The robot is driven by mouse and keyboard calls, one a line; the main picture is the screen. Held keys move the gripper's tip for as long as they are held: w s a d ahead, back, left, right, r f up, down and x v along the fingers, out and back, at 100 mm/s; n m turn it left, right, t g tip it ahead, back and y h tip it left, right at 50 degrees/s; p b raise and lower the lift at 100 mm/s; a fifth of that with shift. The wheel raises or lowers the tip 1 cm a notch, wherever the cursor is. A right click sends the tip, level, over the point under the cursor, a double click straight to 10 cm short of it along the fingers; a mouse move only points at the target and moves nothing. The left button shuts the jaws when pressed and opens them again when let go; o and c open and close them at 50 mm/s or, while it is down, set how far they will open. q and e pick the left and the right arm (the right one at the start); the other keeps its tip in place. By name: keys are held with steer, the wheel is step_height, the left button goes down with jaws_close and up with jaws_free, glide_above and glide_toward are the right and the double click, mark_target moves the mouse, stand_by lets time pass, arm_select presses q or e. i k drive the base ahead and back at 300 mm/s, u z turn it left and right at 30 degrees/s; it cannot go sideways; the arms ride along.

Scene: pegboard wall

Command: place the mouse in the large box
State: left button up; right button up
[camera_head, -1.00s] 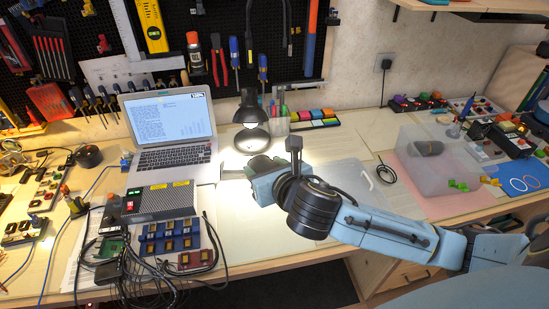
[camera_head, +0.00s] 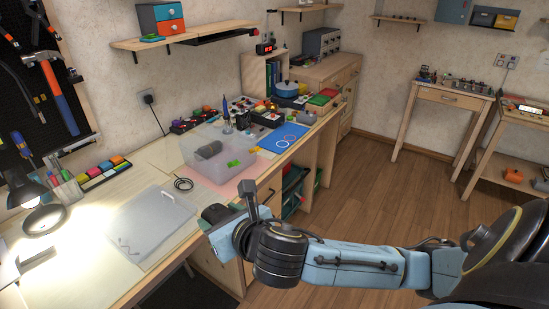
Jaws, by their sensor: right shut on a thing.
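My right gripper (camera_head: 222,216) is above the bench's front edge, beside the translucent lid. It is shut on a small dark thing (camera_head: 213,212), which looks like the mouse; the wrist and fingers hide part of it. The large box (camera_head: 198,170) is a clear, open plastic bin, farther back along the bench and apart from the gripper. A dark grey rounded thing (camera_head: 209,149) shows inside or through the box. My left gripper is not in view.
A lit lamp (camera_head: 38,205) stands at left. A blue mat (camera_head: 284,138) and coloured parts lie beyond the box. A shelf (camera_head: 185,38) hangs above.

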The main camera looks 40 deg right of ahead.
mark_target(230, 173)
steer(key=z, duration=0.65)
steer(key=i, duration=1.5)
steer(key=u, duration=0.45)
